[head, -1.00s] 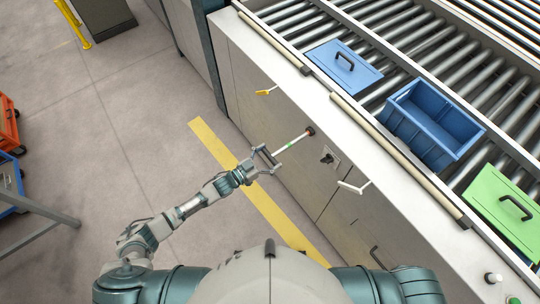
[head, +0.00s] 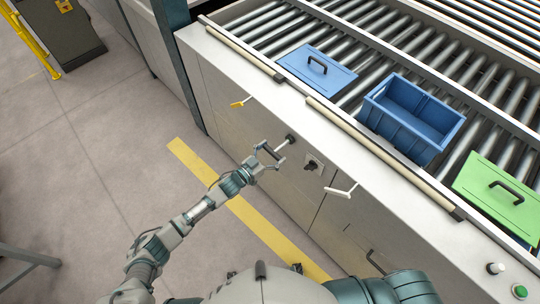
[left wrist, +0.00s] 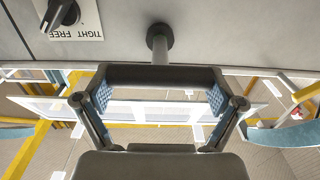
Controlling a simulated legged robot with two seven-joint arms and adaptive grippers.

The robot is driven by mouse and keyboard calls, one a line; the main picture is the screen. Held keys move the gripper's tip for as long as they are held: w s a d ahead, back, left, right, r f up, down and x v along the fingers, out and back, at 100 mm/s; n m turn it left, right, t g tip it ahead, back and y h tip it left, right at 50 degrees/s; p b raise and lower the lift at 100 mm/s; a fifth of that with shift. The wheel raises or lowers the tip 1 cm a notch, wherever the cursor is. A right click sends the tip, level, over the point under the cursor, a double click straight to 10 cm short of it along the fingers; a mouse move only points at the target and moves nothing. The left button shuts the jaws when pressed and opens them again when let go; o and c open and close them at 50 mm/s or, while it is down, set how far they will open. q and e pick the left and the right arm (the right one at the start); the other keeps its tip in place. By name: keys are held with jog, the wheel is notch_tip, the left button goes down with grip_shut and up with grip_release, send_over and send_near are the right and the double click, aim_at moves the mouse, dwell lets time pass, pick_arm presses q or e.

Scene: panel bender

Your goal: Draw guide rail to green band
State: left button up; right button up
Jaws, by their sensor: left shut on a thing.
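The guide rail (head: 283,145) is a short pale rod standing out from a dark round collar (head: 291,138) on the machine's front panel. In the left wrist view the rod (left wrist: 160,50) runs from the collar (left wrist: 160,35) to a dark crossbar (left wrist: 160,74) at my fingers. My left gripper (head: 269,155) is shut on the rail's outer end, close to the panel; it also shows in the left wrist view (left wrist: 160,98). No green band shows on the rod now. A black clamp knob (head: 312,163) with a "TIGHT FREE" label (left wrist: 76,22) sits beside the collar. My right gripper is out of view.
A yellow lever (head: 240,103) and a white lever (head: 341,190) stick out of the panel on either side. Blue lid (head: 325,74), blue bin (head: 412,115) and green lid (head: 500,195) lie on the rollers above. The floor by the yellow stripe (head: 245,212) is clear.

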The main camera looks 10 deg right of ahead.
pick_arm(q)
jog(key=shift+s+a, duration=0.1)
jog(key=shift+a, duration=0.1)
jog(key=o, duration=1.3)
jog(key=shift+a, duration=0.25)
jog(key=shift+s, duration=0.1)
jog(key=shift+s+a+f, duration=0.1)
jog(key=shift+s+a, duration=0.2)
jog(key=v, duration=1)
jog(key=shift+s+a, duration=0.15)
jog(key=shift+a, duration=0.2)
